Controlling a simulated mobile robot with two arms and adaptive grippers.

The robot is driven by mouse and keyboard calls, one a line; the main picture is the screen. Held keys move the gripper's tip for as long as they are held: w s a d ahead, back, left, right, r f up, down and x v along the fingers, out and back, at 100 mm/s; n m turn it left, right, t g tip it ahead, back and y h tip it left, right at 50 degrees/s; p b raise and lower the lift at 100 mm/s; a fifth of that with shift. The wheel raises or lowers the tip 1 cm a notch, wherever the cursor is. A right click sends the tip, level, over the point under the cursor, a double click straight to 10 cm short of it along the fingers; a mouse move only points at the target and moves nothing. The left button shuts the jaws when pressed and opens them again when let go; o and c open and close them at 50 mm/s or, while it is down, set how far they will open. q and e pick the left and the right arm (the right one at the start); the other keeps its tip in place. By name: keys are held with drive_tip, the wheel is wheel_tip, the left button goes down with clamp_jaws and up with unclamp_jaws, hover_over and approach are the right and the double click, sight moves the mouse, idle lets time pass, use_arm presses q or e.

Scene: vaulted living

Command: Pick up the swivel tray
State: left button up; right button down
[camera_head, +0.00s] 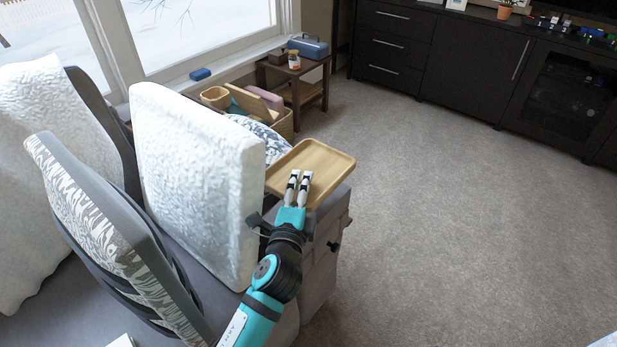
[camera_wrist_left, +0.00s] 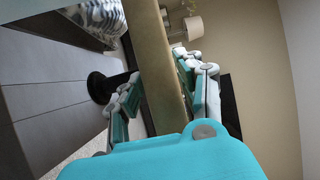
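The swivel tray (camera_head: 325,163) is a tan wooden board with a raised rim, at the arm side of the grey sofa in the head view. My left gripper (camera_head: 299,176) is at its near edge, with one finger's paired prongs over the top face. In the left wrist view the tray (camera_wrist_left: 151,50) runs edge-on between the two fingers of my gripper (camera_wrist_left: 160,74), which appear to touch it on both sides. The other finger is hidden under the tray in the head view. My right gripper is not in view.
A white cushion (camera_head: 195,180) stands close left of my arm. The sofa arm (camera_head: 322,255) is beneath the tray. A basket (camera_head: 283,124) with wooden items and a small side table (camera_head: 310,85) are behind. Open carpet (camera_head: 450,220) lies right; dark cabinets (camera_head: 465,55) line the back.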

use_arm(q)
drive_tip(key=shift+w, duration=0.2)
clamp_jaws()
drive_tip(key=shift+r, duration=0.15)
idle(0.4)
